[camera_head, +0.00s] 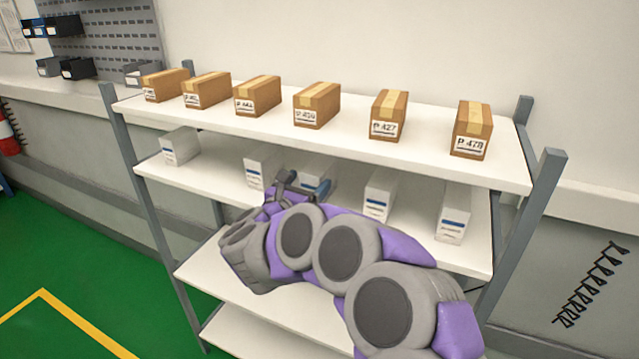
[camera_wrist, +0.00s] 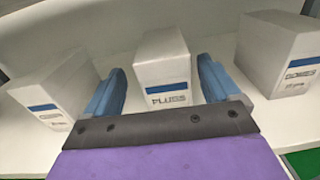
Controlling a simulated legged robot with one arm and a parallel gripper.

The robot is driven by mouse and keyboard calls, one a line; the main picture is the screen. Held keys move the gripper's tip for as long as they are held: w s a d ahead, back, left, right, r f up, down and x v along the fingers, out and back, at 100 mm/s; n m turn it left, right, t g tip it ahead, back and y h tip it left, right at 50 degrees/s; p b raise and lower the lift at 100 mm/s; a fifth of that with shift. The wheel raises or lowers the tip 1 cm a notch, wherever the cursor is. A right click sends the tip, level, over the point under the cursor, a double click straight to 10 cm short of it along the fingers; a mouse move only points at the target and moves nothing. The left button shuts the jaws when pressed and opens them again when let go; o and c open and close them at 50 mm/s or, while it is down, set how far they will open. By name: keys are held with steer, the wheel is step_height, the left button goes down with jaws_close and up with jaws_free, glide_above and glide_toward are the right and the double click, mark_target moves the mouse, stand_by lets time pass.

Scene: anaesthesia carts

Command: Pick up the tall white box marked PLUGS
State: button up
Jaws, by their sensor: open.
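The white box marked PLUGS (camera_wrist: 163,62), with a blue stripe above its lettering, stands upright on the shelf, in the middle of the wrist view. My gripper (camera_wrist: 160,85) is open, its two blue fingers on the left and right of the box with narrow gaps showing. The wrist view does not clearly show how far the fingertips reach along the box's sides. In the head view my gripper (camera_head: 300,186) is at the second shelf, in front of a white box (camera_head: 318,172) that it partly hides.
A white box (camera_wrist: 62,88) stands close on the left and another (camera_wrist: 283,52) on the right in the wrist view. The second shelf (camera_head: 222,176) holds several white boxes. The top shelf (camera_head: 350,142) above it carries several brown cartons. Grey posts (camera_head: 535,205) frame the rack.

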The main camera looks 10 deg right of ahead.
mark_target(318, 172)
steer(key=shift+w+d, duration=0.2)
steer(key=shift+w, duration=0.2)
steer(key=shift+b+x, duration=0.5)
steer(key=shift+x, duration=2.05)
steer(key=shift+s+d+r, duration=0.1)
steer(key=shift+s+d, duration=0.05)
steer(key=shift+d, duration=0.05)
steer(key=shift+c, duration=0.3)
steer(key=c, duration=1.1)
